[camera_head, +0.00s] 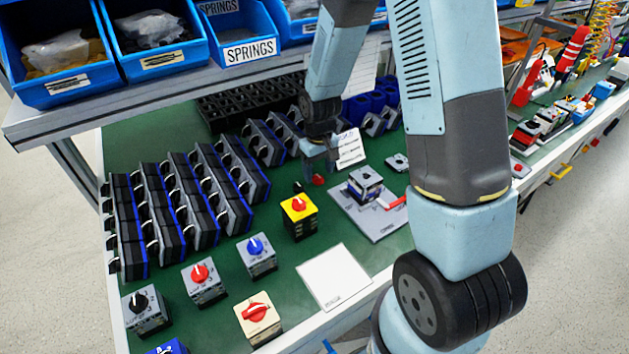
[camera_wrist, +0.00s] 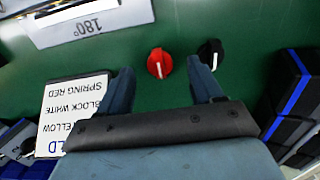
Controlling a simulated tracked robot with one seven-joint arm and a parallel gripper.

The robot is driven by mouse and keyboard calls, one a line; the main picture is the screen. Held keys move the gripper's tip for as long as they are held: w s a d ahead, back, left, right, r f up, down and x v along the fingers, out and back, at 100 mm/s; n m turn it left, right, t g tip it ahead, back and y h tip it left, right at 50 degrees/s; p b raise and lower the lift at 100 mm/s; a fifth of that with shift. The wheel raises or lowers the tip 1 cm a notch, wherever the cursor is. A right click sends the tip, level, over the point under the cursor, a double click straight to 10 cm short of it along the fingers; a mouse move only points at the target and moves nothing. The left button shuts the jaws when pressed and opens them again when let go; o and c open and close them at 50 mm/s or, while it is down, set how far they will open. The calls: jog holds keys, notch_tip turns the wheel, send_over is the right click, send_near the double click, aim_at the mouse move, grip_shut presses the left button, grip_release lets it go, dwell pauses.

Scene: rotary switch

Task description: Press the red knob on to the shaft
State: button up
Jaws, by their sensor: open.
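The red knob (camera_head: 318,180) lies on the green bench top under my gripper (camera_head: 319,164). In the wrist view the red knob (camera_wrist: 159,64), with a white pointer line, shows between the two spread fingertips of my gripper (camera_wrist: 160,72), a little beyond them. My gripper is open and empty, pointing down. A grey switch block (camera_head: 366,180) sits upright on a grey fixture plate (camera_head: 398,228) to the right, beside a red clamp handle (camera_head: 396,202). I cannot make out the shaft on the block.
A black knob (camera_wrist: 210,52) lies close right of the red one in the wrist view. A printed card (camera_head: 349,148) stands behind. Finished switches, including a yellow one (camera_head: 299,215), stand at the front left. A white pad (camera_head: 334,277) lies in front.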

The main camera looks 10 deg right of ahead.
jog(key=shift+f, duration=1.05)
jog(key=c, duration=1.1)
jog(key=shift+r, duration=0.1)
